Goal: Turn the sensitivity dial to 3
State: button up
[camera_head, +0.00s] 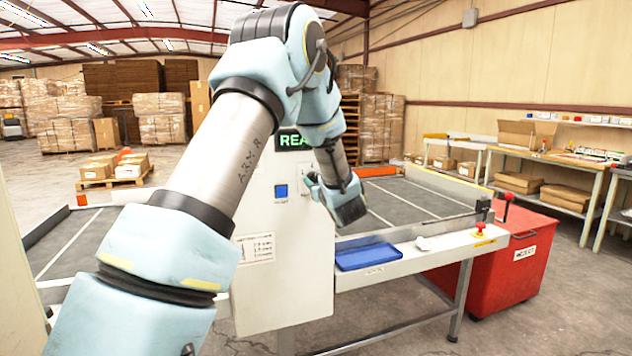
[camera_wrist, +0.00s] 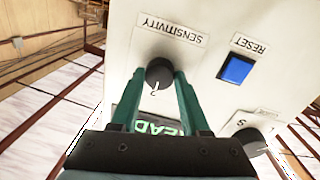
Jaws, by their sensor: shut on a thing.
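The sensitivity dial (camera_wrist: 158,74) is a small black knob on a white panel (camera_wrist: 200,92), under an upside-down "SENSITIVITY" label in the wrist view. In the head view my gripper (camera_head: 312,180) is at the front of the white cabinet (camera_head: 285,260), and the dial cannot be made out there.
A blue reset button (camera_wrist: 237,69) is beside the dial. A second dark knob (camera_wrist: 251,141) is partly in view. A green-lettered display (camera_head: 290,141) is partly covered by my arm. A blue tray (camera_head: 368,257) and a red cart (camera_head: 505,262) stand to the right.

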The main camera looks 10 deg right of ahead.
grip_shut()
jog(key=shift+m, duration=0.3)
jog(key=shift+d+m+g+y+p, duration=0.1)
jog(key=shift+m+g+y+p, duration=0.2)
jog(key=shift+m+p, duration=4.25)
jog(key=shift+m+b, duration=0.95)
jog(key=shift+m, duration=0.1)
jog(key=o, duration=1.1)
grip_release()
